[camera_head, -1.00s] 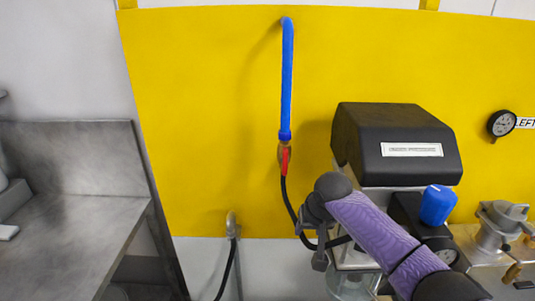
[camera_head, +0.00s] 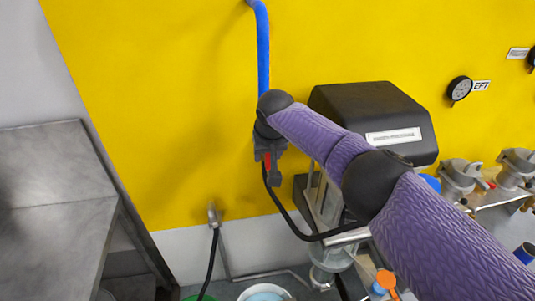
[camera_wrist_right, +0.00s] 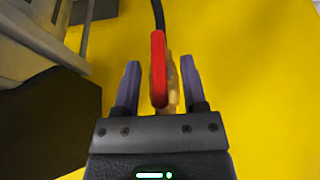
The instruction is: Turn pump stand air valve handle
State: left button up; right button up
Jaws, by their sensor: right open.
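The red valve handle (camera_wrist_right: 158,68) is on a brass valve body (camera_wrist_right: 172,85) at the lower end of the blue air pipe (camera_head: 263,50) on the yellow wall. In the right wrist view the handle lies lengthwise between the two fingers of my right gripper (camera_wrist_right: 160,85), with a gap on each side. The gripper is open. In the head view my right gripper (camera_head: 270,168) covers most of the valve, and only a bit of red shows between its fingers. My left gripper is not in view.
A black-covered pump unit (camera_head: 370,115) stands right of the valve, beside my right arm. A black hose (camera_head: 290,222) runs down from the valve. A metal bench (camera_head: 55,215) is at left. A pressure gauge (camera_head: 460,89) is on the yellow wall (camera_head: 160,120).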

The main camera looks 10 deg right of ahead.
jog(key=shift+w, duration=0.1)
grip_shut()
dwell(0.4)
jog(key=shift+d+y+p, duration=0.1)
jog(key=shift+y+p, duration=0.4)
jog(key=shift+y, duration=0.3)
jog(key=shift+d+f+m+y, duration=0.15)
jog(key=shift+m+y, duration=0.25)
jog(key=shift+y, duration=0.7)
jog(key=shift+m+y+b, duration=0.3)
jog(key=shift+y+b, duration=0.85)
jog(key=shift+y, duration=0.15)
